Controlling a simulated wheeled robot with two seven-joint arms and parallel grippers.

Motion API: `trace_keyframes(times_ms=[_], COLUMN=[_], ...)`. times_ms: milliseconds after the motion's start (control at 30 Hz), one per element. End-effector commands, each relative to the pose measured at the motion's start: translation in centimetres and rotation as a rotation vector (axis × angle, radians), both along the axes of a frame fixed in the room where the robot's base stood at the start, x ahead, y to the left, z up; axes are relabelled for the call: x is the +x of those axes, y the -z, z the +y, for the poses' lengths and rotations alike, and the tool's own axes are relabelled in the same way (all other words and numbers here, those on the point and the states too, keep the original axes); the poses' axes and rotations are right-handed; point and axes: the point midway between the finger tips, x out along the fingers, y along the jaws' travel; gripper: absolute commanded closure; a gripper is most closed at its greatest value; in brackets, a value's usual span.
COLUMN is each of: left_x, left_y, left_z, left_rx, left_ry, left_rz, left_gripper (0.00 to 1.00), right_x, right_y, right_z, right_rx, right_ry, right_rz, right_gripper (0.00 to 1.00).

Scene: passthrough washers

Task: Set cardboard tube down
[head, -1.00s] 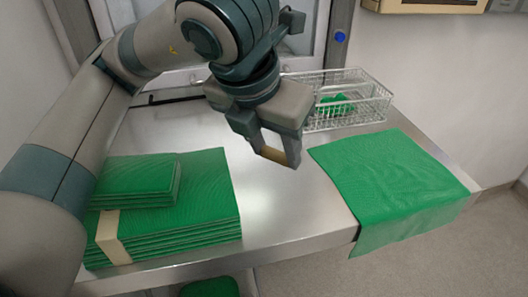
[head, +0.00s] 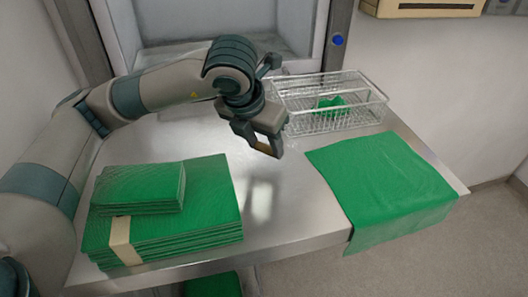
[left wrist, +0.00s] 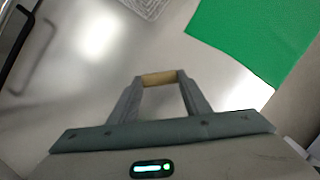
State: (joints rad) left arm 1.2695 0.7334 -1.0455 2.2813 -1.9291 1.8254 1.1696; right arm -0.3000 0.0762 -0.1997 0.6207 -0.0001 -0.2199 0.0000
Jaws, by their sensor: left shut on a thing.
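My left gripper (head: 270,149) is above the bare middle of the steel table, with its fingers pointing down. It is shut on a small tan cardboard tube (head: 264,148), which shows between the fingertips. In the left wrist view the tube (left wrist: 162,78) spans the gap between the two fingertips (left wrist: 163,82), with shiny steel beyond it. Much of the tube is hidden by the fingers. I cannot tell how far it is above the steel table (head: 285,205). My right gripper is not in view.
A wire basket (head: 355,82) with a green item (head: 331,102) stands at the back right. A green cloth (head: 380,182) hangs over the front edge at right. Stacked green cloths (head: 185,228), with a pale band, lie at left. Steel between them is clear.

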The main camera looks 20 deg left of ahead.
Motion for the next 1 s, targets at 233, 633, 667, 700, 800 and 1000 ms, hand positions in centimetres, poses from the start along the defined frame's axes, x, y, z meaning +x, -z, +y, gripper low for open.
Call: trace_keyframes(times_ms=[233, 633, 667, 700, 800, 1000], left_x=[0.0, -0.1, -0.1, -0.1, 0.0, 0.0], left_y=[0.0, 3.5, 3.7, 3.8, 4.0, 4.1], left_z=[0.0, 0.1, 0.1, 0.0, 0.0, 0.0], left_rx=[0.0, 0.002, 0.001, 0.0, 0.0, 0.0], left_ry=[0.0, 0.0, 0.0, 0.0, 0.0, 0.0], left_rz=[0.0, 0.005, 0.003, 0.001, 0.0, 0.0], left_gripper=[0.77, 0.77, 0.77, 0.77, 0.77, 0.77], right_x=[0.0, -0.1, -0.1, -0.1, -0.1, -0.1], right_y=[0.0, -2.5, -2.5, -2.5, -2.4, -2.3], right_z=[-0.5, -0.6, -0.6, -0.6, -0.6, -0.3], right_rx=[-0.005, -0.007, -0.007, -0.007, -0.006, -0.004], right_ry=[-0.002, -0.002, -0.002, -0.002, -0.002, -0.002], right_rz=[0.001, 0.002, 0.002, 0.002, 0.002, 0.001], right_gripper=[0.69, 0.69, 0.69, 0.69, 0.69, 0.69])
